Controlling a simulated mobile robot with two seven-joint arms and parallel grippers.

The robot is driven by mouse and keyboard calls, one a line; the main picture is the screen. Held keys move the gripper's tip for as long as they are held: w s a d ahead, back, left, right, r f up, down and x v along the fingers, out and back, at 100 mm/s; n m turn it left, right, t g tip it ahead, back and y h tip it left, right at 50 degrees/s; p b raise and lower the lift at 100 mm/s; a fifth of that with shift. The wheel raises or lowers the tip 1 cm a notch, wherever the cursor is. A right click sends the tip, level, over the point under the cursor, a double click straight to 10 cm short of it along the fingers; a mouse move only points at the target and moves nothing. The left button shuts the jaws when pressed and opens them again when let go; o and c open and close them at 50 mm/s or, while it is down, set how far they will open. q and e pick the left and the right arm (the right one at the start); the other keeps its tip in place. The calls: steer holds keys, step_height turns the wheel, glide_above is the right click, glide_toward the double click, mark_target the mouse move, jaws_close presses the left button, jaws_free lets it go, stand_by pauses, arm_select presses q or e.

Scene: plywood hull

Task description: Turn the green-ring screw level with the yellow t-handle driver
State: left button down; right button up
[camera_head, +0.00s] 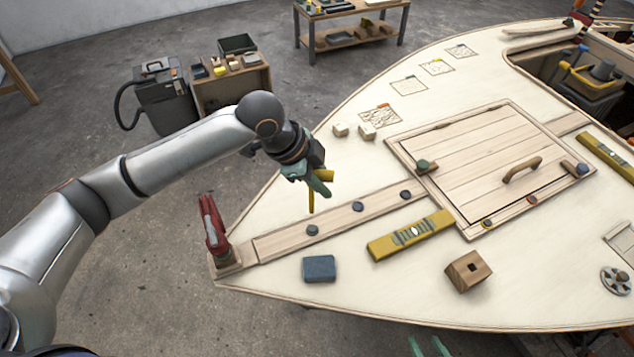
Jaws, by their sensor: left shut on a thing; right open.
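My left gripper (318,184) is shut on the yellow t-handle driver (324,176). The driver's thin yellow shaft hangs below the fingers, over the narrow end of the deck. Its tip appears just above a dark round knob (312,230) on the wooden strip; I cannot tell its exact height. Small round fittings sit along the hatch edge: one with yellow (487,223), one reddish (532,199) and one blue (582,168). A dark green piece (424,165) sits at the hatch's left corner. I cannot make out a green ring for certain. My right gripper (429,347) is open at the bottom edge, mostly out of view.
A red clamp (214,226) stands at the bow tip. A blue-grey block (319,268), a yellow level (411,235) and a wooden block (467,271) lie on the deck. The hatch (480,150) has a raised handle. Bare deck lies between them.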

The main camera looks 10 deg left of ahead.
arm_select(q)
step_height(320, 180, down, 6)
steer(key=b, duration=0.6)
steer(key=shift+r, duration=0.1)
steer(key=n+y+p, duration=0.1)
steer(key=n+p, duration=0.1)
steer(key=n, duration=0.2)
steer(key=w+a+n+t+y+p, duration=0.1)
steer(key=n+y+p, duration=0.1)
steer(key=n, duration=0.1)
steer(key=n+t+y+p, duration=0.1)
steer(key=n+p, duration=0.2)
steer(key=n, duration=0.1)
steer(key=shift+w+a+n+y, duration=0.15)
steer(key=shift+a+n+y, duration=0.15)
steer(key=shift+a, duration=0.1)
steer(key=shift+d+f, duration=0.1)
steer(key=shift+f, duration=0.3)
